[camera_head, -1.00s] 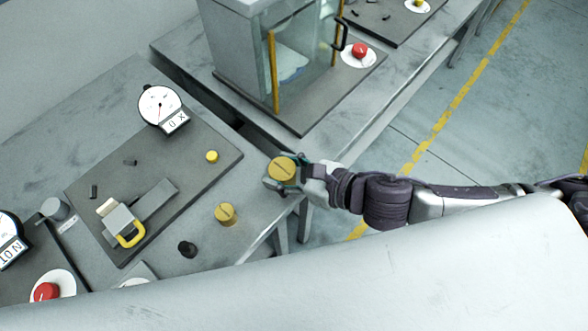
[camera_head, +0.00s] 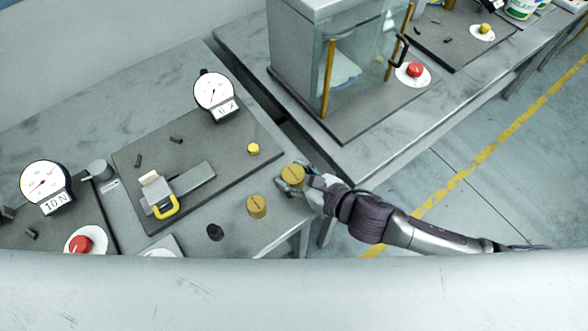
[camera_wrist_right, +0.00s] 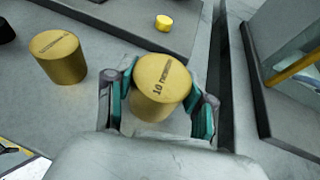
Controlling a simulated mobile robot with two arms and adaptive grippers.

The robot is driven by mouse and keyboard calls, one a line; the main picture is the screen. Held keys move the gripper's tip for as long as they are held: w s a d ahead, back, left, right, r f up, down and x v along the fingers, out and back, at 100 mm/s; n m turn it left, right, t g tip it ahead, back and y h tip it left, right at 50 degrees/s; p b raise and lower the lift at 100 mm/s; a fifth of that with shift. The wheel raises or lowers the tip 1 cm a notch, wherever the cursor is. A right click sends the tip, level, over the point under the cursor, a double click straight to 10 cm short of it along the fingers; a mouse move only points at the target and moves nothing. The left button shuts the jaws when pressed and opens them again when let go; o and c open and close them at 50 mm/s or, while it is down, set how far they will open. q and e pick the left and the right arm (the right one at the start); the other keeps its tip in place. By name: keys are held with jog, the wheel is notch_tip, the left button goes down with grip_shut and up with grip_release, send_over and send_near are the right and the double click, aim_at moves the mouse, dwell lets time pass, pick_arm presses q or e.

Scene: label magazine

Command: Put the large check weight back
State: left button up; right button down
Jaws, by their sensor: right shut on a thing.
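My right gripper (camera_head: 291,180) is shut on a brass cylindrical weight (camera_head: 293,173) near the table's right edge. A small black weight (camera_head: 215,232) stands further left. My left gripper is not in view.
A dark board (camera_head: 235,175) holds a dial gauge (camera_head: 214,92), a yellow-handled slide (camera_head: 166,207) and a small yellow button (camera_head: 253,148). A glass-fronted cabinet (camera_head: 350,65) stands behind, across a gap between tables. A red button (camera_head: 80,244) is at the left.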

jog(key=shift+w+r, duration=0.1)
jog(key=shift+c, duration=2)
grip_release()
jog(key=shift+f, duration=0.2)
jog(key=shift+r, duration=0.2)
jog(key=b+v, duration=0.2)
jog(key=v, duration=1)
